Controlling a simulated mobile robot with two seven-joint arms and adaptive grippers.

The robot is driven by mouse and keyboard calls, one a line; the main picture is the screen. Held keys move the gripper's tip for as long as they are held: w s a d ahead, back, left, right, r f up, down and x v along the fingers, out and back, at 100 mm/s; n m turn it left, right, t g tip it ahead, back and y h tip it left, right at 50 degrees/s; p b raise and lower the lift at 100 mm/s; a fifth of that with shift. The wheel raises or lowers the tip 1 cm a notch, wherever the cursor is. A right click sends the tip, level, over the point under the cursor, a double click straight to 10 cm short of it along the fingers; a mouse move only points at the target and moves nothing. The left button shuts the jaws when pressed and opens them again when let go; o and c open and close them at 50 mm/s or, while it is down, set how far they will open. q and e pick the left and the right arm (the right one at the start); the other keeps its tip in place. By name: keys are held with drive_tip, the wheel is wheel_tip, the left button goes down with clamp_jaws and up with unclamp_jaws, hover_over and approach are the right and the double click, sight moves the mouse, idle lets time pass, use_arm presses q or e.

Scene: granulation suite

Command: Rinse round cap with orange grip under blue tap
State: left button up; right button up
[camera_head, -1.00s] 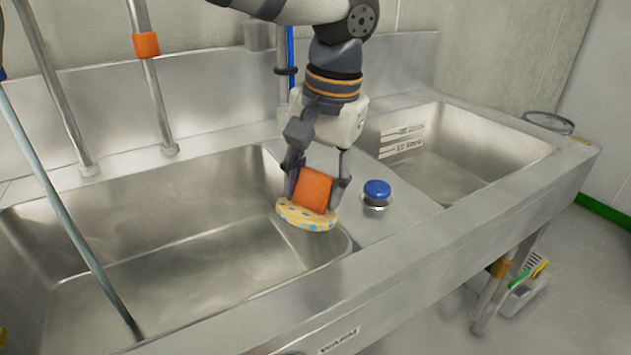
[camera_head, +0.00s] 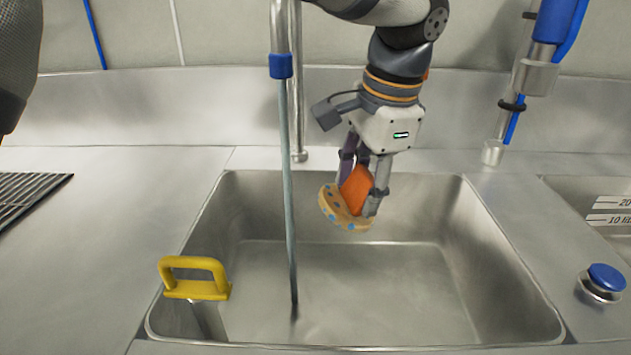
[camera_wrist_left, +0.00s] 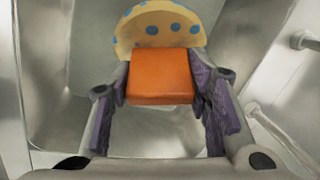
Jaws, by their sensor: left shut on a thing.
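The round cap (camera_head: 336,208) is pale yellow with blue spots and has an orange grip (camera_head: 357,188). My left gripper (camera_head: 364,182) is shut on the orange grip and holds the cap tilted above the basin. The left wrist view shows the grip (camera_wrist_left: 160,78) between the fingers and the spotted cap (camera_wrist_left: 158,28) beyond it. The blue tap (camera_head: 281,66) has a blue band at its outlet. A thin stream of water (camera_head: 289,190) falls from it into the basin. The cap is right of the stream, apart from it in the picture. My right gripper is out of view.
The steel sink basin (camera_head: 350,290) is open below the cap. A yellow handle (camera_head: 195,278) stands at its front left rim. A blue button (camera_head: 606,277) is on the right ledge, beside a second basin. A grate (camera_head: 30,195) lies at left.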

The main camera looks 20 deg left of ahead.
use_arm(q)
drive_tip(key=s+d+m, duration=0.2)
drive_tip(key=d+m, duration=0.3)
drive_tip(key=d, duration=0.2)
drive_tip(key=w+a+f, duration=0.2)
drive_tip(key=a, duration=1.2)
drive_tip(key=shift+w+f+h+p, duration=0.2)
drive_tip(key=shift+w+h+p, duration=0.1)
drive_tip(key=shift+w, duration=0.1)
drive_tip(key=shift+w+d, duration=0.15)
drive_tip(key=shift+w, duration=0.45)
